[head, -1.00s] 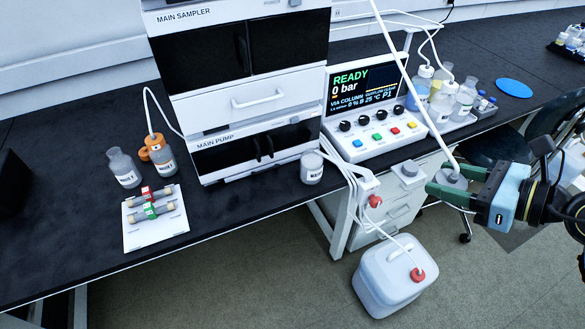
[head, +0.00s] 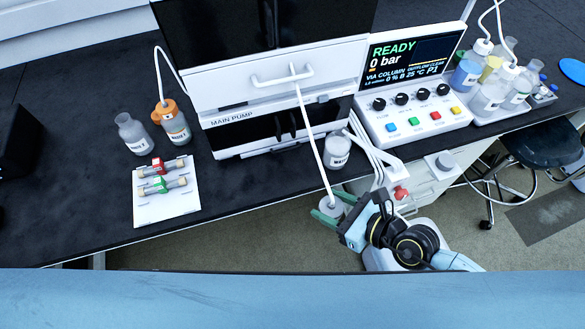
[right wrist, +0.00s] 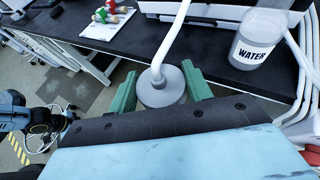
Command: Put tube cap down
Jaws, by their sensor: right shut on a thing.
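My right gripper (head: 333,211) is shut on the tube cap (head: 331,204), a round grey cap with a white tube rising from its top. In the head view, the cap shows just past the bench's front edge, below the WATER bottle (head: 337,152). In the right wrist view, the green fingers of the gripper (right wrist: 160,92) sit on both sides of the cap (right wrist: 162,87). The WATER bottle (right wrist: 262,42) stands apart from it, to its right. My left gripper is not in the head view.
The pump unit (head: 240,140) and control panel (head: 415,122) stand behind. A white tray (head: 165,208) with column pieces, an orange-capped bottle (head: 175,128) and a grey bottle (head: 133,133) are at left. The dark bench top (head: 255,185) is clear between tray and WATER bottle.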

